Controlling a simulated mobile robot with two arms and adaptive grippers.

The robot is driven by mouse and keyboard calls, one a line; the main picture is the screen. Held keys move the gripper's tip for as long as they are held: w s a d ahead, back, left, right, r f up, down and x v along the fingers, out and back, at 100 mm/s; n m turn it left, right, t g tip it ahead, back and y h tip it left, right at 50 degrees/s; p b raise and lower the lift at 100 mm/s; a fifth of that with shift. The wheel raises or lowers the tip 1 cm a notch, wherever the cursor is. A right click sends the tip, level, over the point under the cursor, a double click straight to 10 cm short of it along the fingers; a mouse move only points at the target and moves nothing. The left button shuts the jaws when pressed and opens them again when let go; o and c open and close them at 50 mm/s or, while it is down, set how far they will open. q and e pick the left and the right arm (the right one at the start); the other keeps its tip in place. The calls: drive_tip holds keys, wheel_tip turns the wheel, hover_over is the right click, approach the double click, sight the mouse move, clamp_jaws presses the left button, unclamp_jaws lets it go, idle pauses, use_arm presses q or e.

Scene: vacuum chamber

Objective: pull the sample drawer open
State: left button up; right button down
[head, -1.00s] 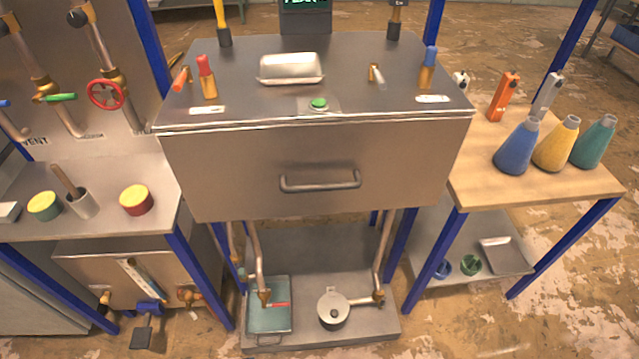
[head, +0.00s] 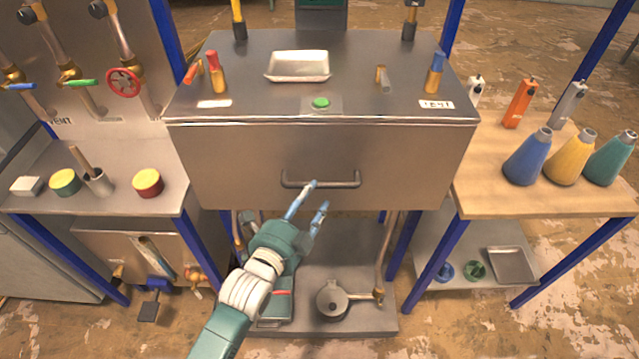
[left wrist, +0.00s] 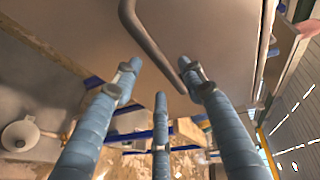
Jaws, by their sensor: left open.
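The sample drawer (head: 235,165) is a wide steel front under the chamber's top, and it looks shut. Its grey bar handle (head: 340,182) is at the middle of the front, and it also shows in the left wrist view (left wrist: 150,45). My left gripper (head: 312,196) has its blue fingers spread and empty, just in front of and below the handle in the head view. In the left wrist view its fingers (left wrist: 160,80) point towards the handle, whose bar runs down between the two upper fingertips. I cannot tell whether any finger touches it. My right gripper is out of view.
A metal tray (head: 298,66), a green button (head: 320,103) and red and blue handled valves stand on the chamber top. A bench on the right holds several flasks (head: 527,157). A lower shelf (head: 350,270) lies beneath the drawer, with a lidded pot (head: 332,300).

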sight(320, 188)
use_arm(q)
drive_tip(key=x, duration=0.6)
drive_tip(key=shift+p, duration=0.35)
drive_tip(key=shift+s, duration=0.1)
clamp_jaws()
